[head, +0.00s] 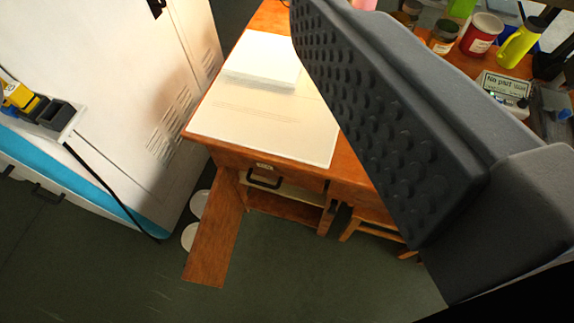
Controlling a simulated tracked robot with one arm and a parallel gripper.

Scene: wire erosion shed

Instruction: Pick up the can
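A red, round container with a pale label (481,35) stands at the upper right on the orange wooden bench; it looks the most like a can, though I cannot be sure it is the one named. My gripper (390,130) shows as one large dark grey finger across the right half of the view. Its studded inner pad faces left and is bare, with nothing against it. The other finger is out of view. The finger is left of and below the red container in the picture, apart from it as far as I can tell, and hides part of the bench.
Near the container stand a yellow bottle (520,42), a brown-lidded jar (443,36) and a small sign (504,86). A white mat (270,130) with a white block (263,60) covers the bench's left part. A white cabinet (150,80) stands left; the green floor (290,285) is open in front.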

